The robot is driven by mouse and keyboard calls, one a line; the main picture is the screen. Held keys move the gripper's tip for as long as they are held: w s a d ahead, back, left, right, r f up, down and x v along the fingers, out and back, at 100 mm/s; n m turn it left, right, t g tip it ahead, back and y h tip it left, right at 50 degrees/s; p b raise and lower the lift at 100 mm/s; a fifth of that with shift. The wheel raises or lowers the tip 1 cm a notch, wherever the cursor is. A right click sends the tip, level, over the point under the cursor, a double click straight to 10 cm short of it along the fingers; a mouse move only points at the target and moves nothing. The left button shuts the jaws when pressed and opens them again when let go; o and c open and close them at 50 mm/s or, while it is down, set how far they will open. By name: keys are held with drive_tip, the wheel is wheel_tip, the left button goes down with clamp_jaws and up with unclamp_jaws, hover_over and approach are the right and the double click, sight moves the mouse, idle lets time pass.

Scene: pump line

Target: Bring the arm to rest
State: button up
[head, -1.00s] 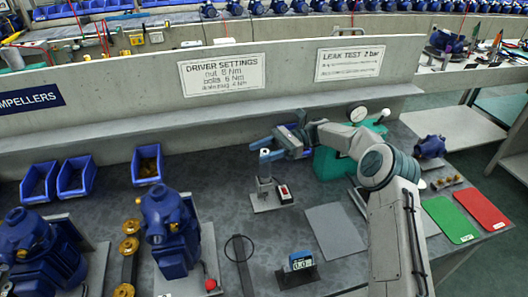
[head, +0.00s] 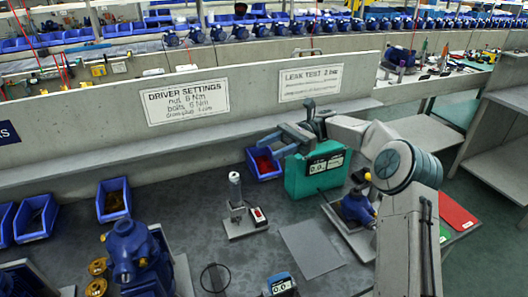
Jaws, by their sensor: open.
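My gripper (head: 277,143) is open and empty in the head view. It hangs in the air in front of the teal tester (head: 305,180) and, in the picture, just above a blue bin with red contents (head: 264,165). My arm reaches to it from the right, bent at a grey and teal joint. Nothing is seen touching the fingers.
A driver (head: 235,188) stands upright in a stand left of the gripper. A blue pump (head: 357,208) sits under my arm, partly hidden. A grey mat (head: 311,249) lies bare. Another pump (head: 137,255) stands at front left. A low wall (head: 190,105) runs behind.

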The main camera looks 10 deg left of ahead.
idle(0.3)
drive_tip(key=s+d+f+n+t+h, duration=0.1)
drive_tip(key=s+d+t+h, duration=0.1)
drive_tip(key=s+t+h, duration=0.55)
drive_tip(key=s+d+f+n+t+h, duration=0.2)
drive_tip(key=s+d+n+t, duration=0.1)
drive_tip(key=s+d, duration=0.6)
drive_tip(key=s+d+f+n+t+h+p, duration=0.1)
drive_tip(key=s+d+n+t, duration=0.3)
drive_tip(key=s+d, duration=0.6)
drive_tip(key=shift+d+f+t+h, duration=0.45)
drive_tip(key=shift+d+t+h, duration=0.3)
drive_tip(key=shift+d+h, duration=0.15)
drive_tip(key=shift+c, duration=1.2)
drive_tip(key=shift+a+n, duration=0.1)
drive_tip(key=shift+n, duration=0.2)
